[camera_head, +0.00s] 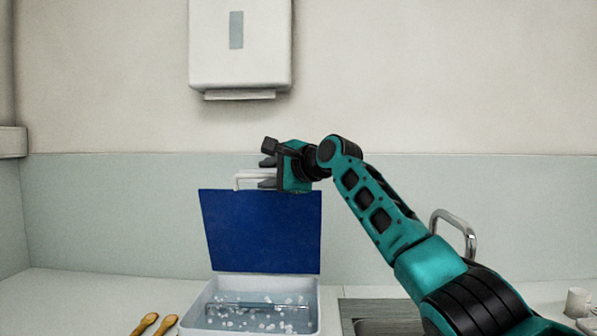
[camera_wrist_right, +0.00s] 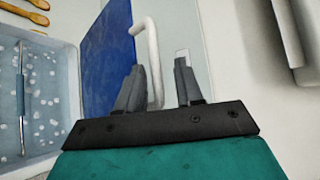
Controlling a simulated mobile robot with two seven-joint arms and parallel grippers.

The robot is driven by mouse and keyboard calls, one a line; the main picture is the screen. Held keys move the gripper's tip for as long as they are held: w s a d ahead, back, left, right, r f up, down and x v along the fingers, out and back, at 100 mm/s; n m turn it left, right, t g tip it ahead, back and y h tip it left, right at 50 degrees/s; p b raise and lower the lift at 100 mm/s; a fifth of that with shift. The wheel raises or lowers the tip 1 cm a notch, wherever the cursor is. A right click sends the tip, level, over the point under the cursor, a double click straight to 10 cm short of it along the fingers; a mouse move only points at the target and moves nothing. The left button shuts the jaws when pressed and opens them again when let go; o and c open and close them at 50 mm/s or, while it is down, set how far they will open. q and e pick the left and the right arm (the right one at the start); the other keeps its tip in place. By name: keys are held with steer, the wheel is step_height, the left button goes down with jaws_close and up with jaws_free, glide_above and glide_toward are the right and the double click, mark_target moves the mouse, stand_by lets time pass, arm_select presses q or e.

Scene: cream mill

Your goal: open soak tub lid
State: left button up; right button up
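The soak tub (camera_head: 203,315) is a pale box on the counter, holding liquid, several white bits and a long metal tool. Its blue lid (camera_head: 262,232) stands raised, roughly upright, at the tub's back edge; it also shows in the right wrist view (camera_wrist_right: 106,50). A white bar handle (camera_head: 238,180) is at the lid's top. My right gripper (camera_head: 267,172) is at this handle. In the right wrist view its fingers (camera_wrist_right: 158,82) are apart, with the handle (camera_wrist_right: 152,50) between them, nearer the left finger. Whether they touch is unclear. My left gripper is not in view.
Yellow-handled tools (camera_head: 146,322) lie left of the tub. A sink (camera_head: 388,322) with a metal tap (camera_head: 458,222) is on the right. A white dispenser (camera_head: 240,45) hangs on the wall above. The counter at left (camera_head: 75,295) is mostly clear.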

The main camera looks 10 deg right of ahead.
steer(key=b+v, duration=0.2)
steer(key=v, duration=0.9)
steer(key=shift+s, duration=0.1)
